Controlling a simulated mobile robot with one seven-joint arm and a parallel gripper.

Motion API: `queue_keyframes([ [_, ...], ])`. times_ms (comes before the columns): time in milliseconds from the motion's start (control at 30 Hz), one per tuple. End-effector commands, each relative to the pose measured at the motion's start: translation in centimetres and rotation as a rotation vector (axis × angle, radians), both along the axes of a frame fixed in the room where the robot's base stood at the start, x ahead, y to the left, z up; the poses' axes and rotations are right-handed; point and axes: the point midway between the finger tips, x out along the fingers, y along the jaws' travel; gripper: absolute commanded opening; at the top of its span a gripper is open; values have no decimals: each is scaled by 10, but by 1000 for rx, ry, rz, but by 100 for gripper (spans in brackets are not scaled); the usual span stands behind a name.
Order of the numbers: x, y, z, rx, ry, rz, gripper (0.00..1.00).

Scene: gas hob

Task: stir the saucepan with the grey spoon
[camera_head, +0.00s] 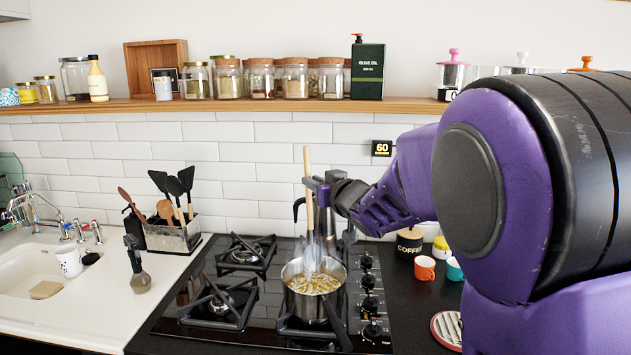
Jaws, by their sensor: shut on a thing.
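The saucepan (304,307) is a shiny metal pan on the front right burner of the hob, with its dark handle pointing towards the front right. It holds a yellowish, chunky food. The grey spoon (308,218) stands nearly upright above the pan, with a pale wooden handle and a greyish lower part. My gripper (318,190) is shut on the spoon's handle, above the pan and coming from the right.
A dark metal vessel with a spout stands behind the pan. Hob knobs (369,281) line the right side. A coffee jar (409,243) and mugs (425,268) stand to the right. A utensil holder (172,237) is at left. The left burners are empty.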

Motion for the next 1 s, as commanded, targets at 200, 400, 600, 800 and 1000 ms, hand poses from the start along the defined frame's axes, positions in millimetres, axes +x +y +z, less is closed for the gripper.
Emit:
queue_keyframes([
  [200,-2,-2,-21,0,-1,-1,0],
  [400,-4,-2,-35,1,0,0,0],
  [600,-5,-4,-51,0,0,-1,0],
  [800,-7,-4,-64,0,1,0,0],
  [1000,-8,-5,-72,1,0,0,0],
])
